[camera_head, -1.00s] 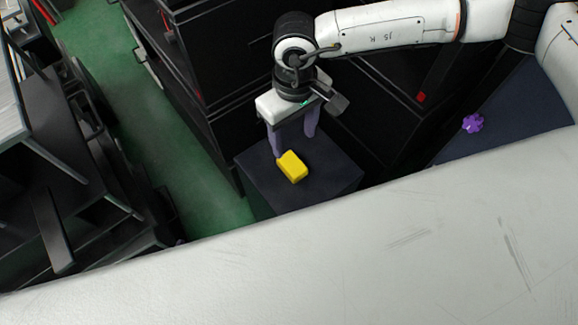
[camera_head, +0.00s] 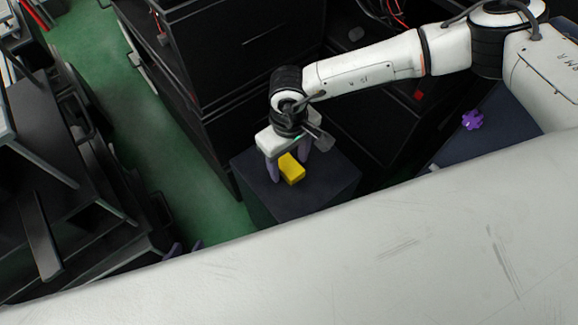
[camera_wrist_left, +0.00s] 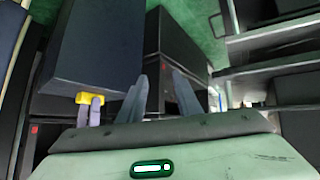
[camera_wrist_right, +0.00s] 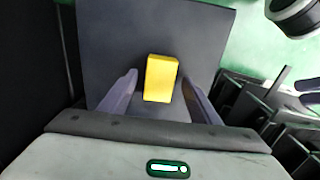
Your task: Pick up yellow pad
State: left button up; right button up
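The yellow pad (camera_head: 293,172) is a small block on top of a dark box-shaped stand (camera_head: 325,182). It also shows in the right wrist view (camera_wrist_right: 161,78) and, partly hidden, in the left wrist view (camera_wrist_left: 88,97). My right gripper (camera_head: 288,168) is open above the stand, its purple fingers on either side of the pad. In the right wrist view (camera_wrist_right: 159,78) gaps show between the pad and both fingers. My left gripper (camera_wrist_left: 160,76) is open and empty, away from the pad; only its fingertips (camera_head: 184,248) show in the head view.
Tall black cabinets (camera_head: 240,50) stand behind the stand. A purple gear-like piece (camera_head: 473,120) lies on another dark surface at the right. Black shelving (camera_head: 85,190) is at the left, with clear green floor (camera_head: 140,130) between.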

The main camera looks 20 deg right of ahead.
aim_at(289, 165)
pick_arm(q)
jog(key=shift+f, duration=0.15)
pick_arm(e)
jog(key=c, duration=1)
jog(key=shift+r, duration=0.15)
jog(key=shift+c, duration=0.2)
pick_arm(q)
jog(key=shift+a+r+p, duration=0.1)
jog(key=shift+r+p, duration=0.25)
jog(key=shift+p, duration=0.45)
pick_arm(e)
notch_tip(289, 165, up, 10)
jog(key=shift+o, duration=1.2)
jog(key=shift+c, duration=0.7)
